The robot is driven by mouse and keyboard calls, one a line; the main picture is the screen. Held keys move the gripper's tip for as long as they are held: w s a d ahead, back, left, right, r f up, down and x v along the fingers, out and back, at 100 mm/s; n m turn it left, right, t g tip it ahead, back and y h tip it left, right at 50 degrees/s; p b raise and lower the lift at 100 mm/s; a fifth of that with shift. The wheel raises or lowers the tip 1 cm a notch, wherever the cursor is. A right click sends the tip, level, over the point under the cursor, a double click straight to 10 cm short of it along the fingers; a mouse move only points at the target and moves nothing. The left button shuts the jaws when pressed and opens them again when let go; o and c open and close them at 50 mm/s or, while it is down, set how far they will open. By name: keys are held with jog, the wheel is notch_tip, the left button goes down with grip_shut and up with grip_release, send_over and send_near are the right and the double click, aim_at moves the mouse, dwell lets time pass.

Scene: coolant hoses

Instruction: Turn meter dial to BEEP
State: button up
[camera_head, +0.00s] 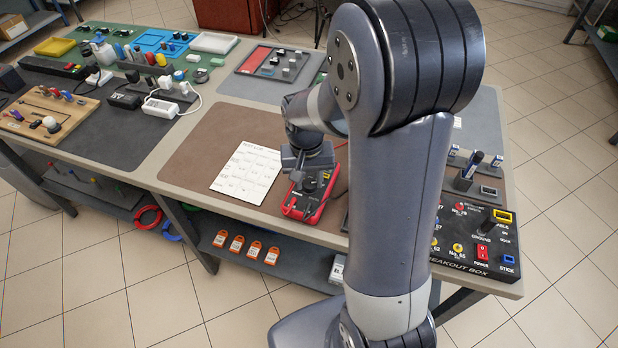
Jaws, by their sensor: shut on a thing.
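The meter (296,210) is red and black and lies on the brown mat near the table's front edge, in the middle of the head view. My gripper (310,183) is over the meter, pointing down at its face. It is shut on the meter's dial, which is mostly hidden by the fingers. The dial's marks, BEEP among them, are too small and too covered to read. My arm crosses the right half of the view and hides what lies behind it.
A printed sheet (246,168) lies just left of the meter. A black breakout box (478,243) with switches stands at the right front corner. A wooden board (44,113) and several small parts fill the table's left side. The brown mat (200,150) has free room left of the sheet.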

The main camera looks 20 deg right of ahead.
aim_at(307, 183)
dwell(0.4)
jog(key=o, duration=1)
jog(key=r, duration=1)
jog(key=shift+a+r, duration=0.25)
jog(key=shift+r, duration=0.15)
jog(key=shift+f, duration=0.1)
jog(key=f, duration=1)
jog(key=shift+d+f, duration=0.25)
jog(key=shift+f, duration=0.1)
jog(key=shift+r, duration=0.1)
